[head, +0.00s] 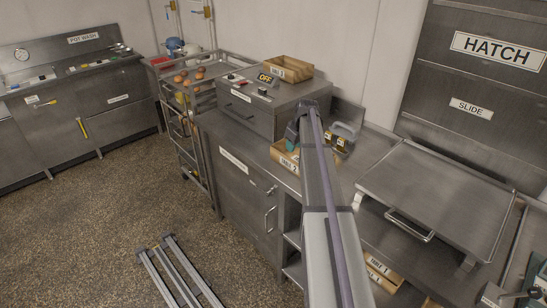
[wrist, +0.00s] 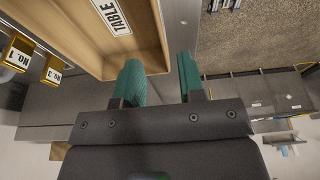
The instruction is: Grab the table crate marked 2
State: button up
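A tan crate (head: 277,152) stands on the steel counter beside the oven, partly hidden by my arm; its white label seems to end in 2. In the wrist view the crate (wrist: 90,45) fills the upper left, and its label reads TABLE with the number out of frame. My gripper (head: 291,143) is at this crate. In the wrist view my gripper (wrist: 158,80) has its two green fingers apart.
Another tan crate (head: 289,69) sits on the oven (head: 262,104). Labelled crates (head: 381,272) lie on the shelf under the counter. Small yellow tins (wrist: 17,55) marked with numbers stand near the crate. A steel lid with a handle (head: 437,200) is to the right.

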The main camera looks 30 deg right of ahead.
jog(key=b, duration=0.5)
send_near(288, 169)
jog(key=shift+w+d+f, duration=0.15)
jog(key=shift+w+f, duration=0.25)
jog(key=shift+w, duration=0.15)
jog(key=shift+w+f, duration=0.15)
jog(key=shift+f, duration=0.05)
jog(key=shift+r, duration=0.15)
jog(key=b+x, duration=0.5)
jog(key=shift+w, duration=0.1)
jog(key=shift+c, duration=0.2)
grip_shut()
